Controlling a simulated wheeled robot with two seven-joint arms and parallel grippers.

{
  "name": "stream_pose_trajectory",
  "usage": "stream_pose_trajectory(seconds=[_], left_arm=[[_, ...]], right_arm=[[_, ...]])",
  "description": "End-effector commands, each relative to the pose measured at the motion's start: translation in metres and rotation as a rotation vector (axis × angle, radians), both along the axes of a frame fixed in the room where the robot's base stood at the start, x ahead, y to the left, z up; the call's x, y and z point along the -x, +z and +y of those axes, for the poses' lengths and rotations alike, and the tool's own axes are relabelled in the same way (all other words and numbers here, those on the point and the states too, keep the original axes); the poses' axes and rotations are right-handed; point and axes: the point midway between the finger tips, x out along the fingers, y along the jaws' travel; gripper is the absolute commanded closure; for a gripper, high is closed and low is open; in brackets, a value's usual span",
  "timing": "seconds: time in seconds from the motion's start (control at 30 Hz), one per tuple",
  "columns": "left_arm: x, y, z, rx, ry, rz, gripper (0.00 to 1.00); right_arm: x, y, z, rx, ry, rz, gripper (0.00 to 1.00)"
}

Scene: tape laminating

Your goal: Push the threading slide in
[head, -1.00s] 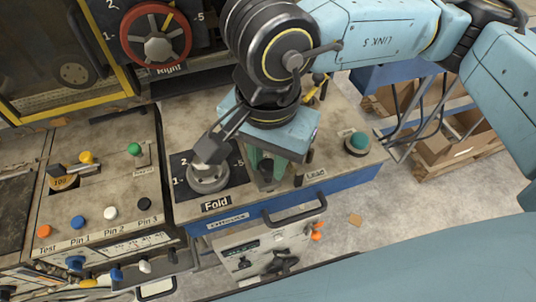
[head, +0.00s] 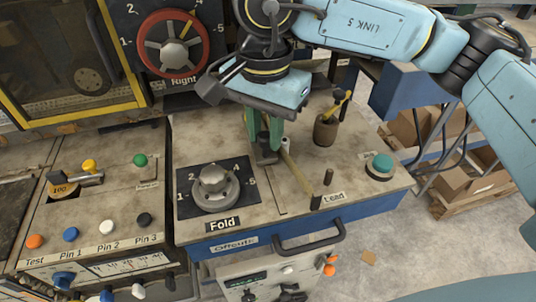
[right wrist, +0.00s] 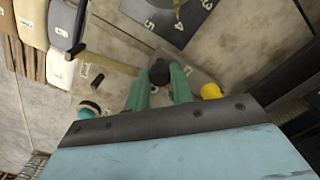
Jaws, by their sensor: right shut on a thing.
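In the head view, my right gripper (head: 264,142) points down over the worn beige panel, its green fingers shut on a small dark knob, which I take to be the threading slide's (head: 267,158). The knob sits toward the back of a narrow slot strip (head: 275,195) running toward the panel's front edge. In the right wrist view, the dark knob (right wrist: 160,71) sits between the tips of the two green fingers (right wrist: 160,85). The fingers and the tool above hide part of the slide. My left gripper is not in view.
The Fold dial (head: 214,188) is left, a teal button (head: 380,165) right. The slot's front stretch is clear.

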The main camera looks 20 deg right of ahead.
Motion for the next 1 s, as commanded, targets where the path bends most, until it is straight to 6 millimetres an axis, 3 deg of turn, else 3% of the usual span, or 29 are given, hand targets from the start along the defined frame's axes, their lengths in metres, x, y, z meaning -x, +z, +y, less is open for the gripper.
stream_pose_trajectory(seconds=[0.33, 0.37, 0.5, 0.83, 1.0], left_arm=[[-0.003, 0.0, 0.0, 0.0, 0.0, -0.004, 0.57], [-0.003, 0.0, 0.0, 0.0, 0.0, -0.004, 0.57], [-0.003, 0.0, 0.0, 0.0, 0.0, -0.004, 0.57], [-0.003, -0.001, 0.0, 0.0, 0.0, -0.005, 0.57], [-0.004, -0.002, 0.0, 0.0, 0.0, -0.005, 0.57]], right_arm=[[-0.005, 0.001, 0.0, -0.003, -0.002, -0.006, 1.0], [-0.005, 0.001, 0.0, -0.002, -0.002, -0.006, 0.74], [-0.005, 0.001, 0.0, -0.002, -0.002, -0.005, 0.56], [-0.004, 0.003, 0.001, -0.001, 0.0, -0.003, 0.55], [-0.004, 0.024, 0.001, -0.003, 0.001, -0.006, 0.55]])
